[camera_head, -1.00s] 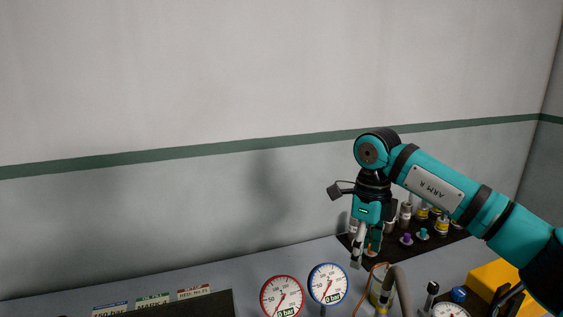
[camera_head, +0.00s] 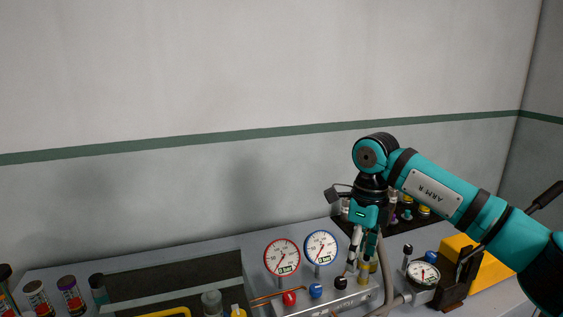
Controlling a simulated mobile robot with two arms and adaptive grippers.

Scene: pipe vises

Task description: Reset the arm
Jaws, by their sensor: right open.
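My right gripper (camera_head: 361,257) hangs pointing down from my teal right arm, which comes in from the right. Its two fingers are apart and I see nothing held between them. It shows in front of the right end of a grey valve panel (camera_head: 330,296), near a black knob (camera_head: 341,283) and a brass fitting; I cannot tell whether it touches them. My left gripper is not in view.
A red-rimmed gauge (camera_head: 282,257) and a blue-rimmed gauge (camera_head: 321,247) stand left of the gripper. A dark tray (camera_head: 345,224) with small fittings is behind it. A yellow box (camera_head: 487,267) and a small gauge (camera_head: 423,275) are at right. Several cylinders stand at far left.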

